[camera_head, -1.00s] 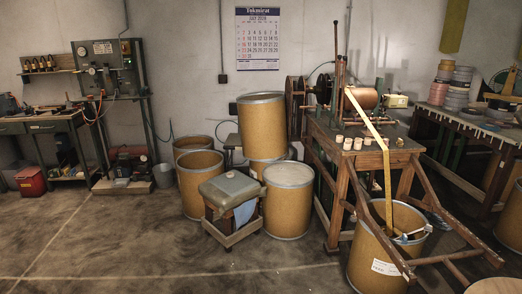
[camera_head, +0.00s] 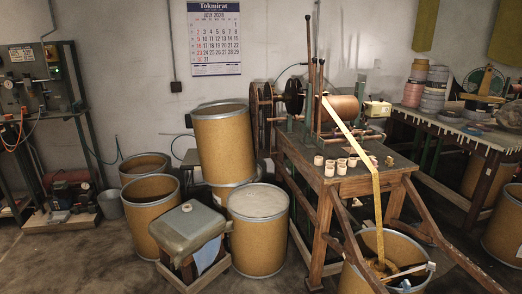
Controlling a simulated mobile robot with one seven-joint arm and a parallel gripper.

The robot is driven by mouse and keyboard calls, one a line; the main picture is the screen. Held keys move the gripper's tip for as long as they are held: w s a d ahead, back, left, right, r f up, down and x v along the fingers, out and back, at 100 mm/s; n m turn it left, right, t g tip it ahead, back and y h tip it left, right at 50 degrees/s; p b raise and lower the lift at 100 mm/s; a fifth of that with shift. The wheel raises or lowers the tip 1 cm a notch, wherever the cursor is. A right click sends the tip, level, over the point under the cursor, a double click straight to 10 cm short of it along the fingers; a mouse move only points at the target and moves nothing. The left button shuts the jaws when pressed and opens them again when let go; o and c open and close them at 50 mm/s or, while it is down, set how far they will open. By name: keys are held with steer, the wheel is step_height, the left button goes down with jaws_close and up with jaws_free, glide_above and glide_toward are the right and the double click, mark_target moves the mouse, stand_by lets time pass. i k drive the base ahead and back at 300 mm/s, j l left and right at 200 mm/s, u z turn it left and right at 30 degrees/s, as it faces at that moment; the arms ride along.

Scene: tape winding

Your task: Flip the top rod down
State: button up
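The tape winding machine stands on a wooden table (camera_head: 345,186) right of the middle. Tall thin rods, among them a dark upright rod (camera_head: 308,40), rise above it; I cannot tell for sure which is the top rod. A copper-coloured roller (camera_head: 343,108) lies across the machine, with dark wheels (camera_head: 292,96) to its left. A yellow tape (camera_head: 362,150) runs from the roller down into an open barrel (camera_head: 350,282) in front. My gripper is not in view.
Small pale cups (camera_head: 329,168) stand on the table's near edge. Slanting wooden beams (camera_head: 455,245) reach out at the front right. Several brown drums (camera_head: 225,145) and a low stool (camera_head: 187,224) stand left of the table. Floor shows at the lower left (camera_head: 110,265).

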mark_target(308, 17)
steer(key=i+l, duration=0.25)
steer(key=i, duration=0.25)
steer(key=i+l, duration=0.3)
steer(key=i, duration=0.25)
steer(key=i+l+z, duration=0.15)
steer(key=i+l, duration=0.2)
steer(key=l, duration=0.15)
steer(key=i+j+z, duration=0.1)
steer(key=i+j, duration=0.35)
steer(key=i, duration=0.25)
steer(key=i+j, duration=0.5)
steer(key=i, duration=0.2)
steer(key=i+j+z, duration=0.15)
steer(key=i+j, duration=0.3)
steer(key=i, duration=0.2)
